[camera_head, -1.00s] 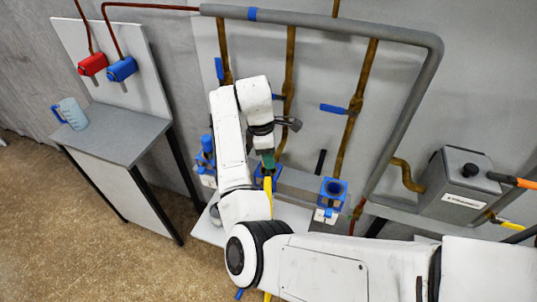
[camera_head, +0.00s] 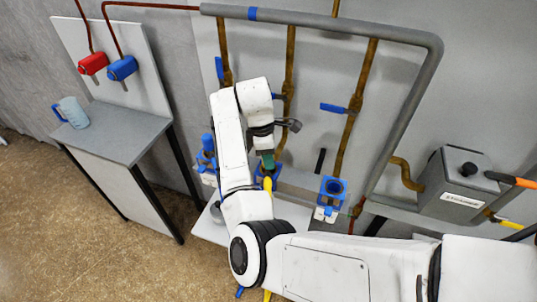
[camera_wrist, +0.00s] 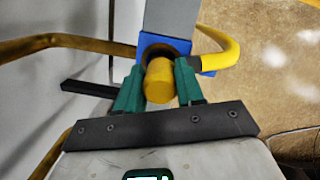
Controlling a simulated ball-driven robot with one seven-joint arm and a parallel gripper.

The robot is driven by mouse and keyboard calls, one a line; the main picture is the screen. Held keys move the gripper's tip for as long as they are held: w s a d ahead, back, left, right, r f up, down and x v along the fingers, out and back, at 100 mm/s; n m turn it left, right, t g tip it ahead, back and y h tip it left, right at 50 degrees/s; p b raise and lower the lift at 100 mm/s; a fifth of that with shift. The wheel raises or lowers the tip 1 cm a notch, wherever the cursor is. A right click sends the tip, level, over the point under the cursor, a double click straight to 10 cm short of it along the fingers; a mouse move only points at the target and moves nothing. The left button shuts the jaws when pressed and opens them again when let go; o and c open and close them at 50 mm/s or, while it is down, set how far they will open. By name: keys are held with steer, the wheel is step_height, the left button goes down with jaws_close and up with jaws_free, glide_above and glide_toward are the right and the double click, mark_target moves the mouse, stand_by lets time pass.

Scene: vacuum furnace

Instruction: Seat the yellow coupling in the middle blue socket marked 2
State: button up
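The yellow coupling (camera_wrist: 159,82) sits between the two green fingers of my gripper (camera_wrist: 160,85) in the wrist view, with a finger against each side. A yellow hose (camera_wrist: 228,50) curves off to the right behind it. The middle blue socket (camera_wrist: 162,43) shows directly beyond the coupling, which hides much of it. In the head view my gripper (camera_head: 268,160) points down at the middle socket, and its wrist and fingers partly cover that socket. I cannot tell how deep the coupling is in the socket. No number mark is readable.
Another blue socket (camera_head: 332,189) stands to the right and one (camera_head: 206,155) to the left. Pipes with blue valve handles (camera_head: 333,108) rise behind. A grey box (camera_head: 458,183) is at the right. A side table (camera_head: 113,135) holds a blue-handled jug (camera_head: 72,113).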

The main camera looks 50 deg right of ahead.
steer(key=o, duration=0.5)
steer(key=shift+r, duration=0.1)
steer(key=r, duration=0.7)
steer(key=w+a+r, duration=0.1)
steer(key=r, duration=0.2)
steer(key=shift+w+r+p, duration=0.1)
steer(key=shift+r+p, duration=0.15)
steer(key=shift+p, duration=0.1)
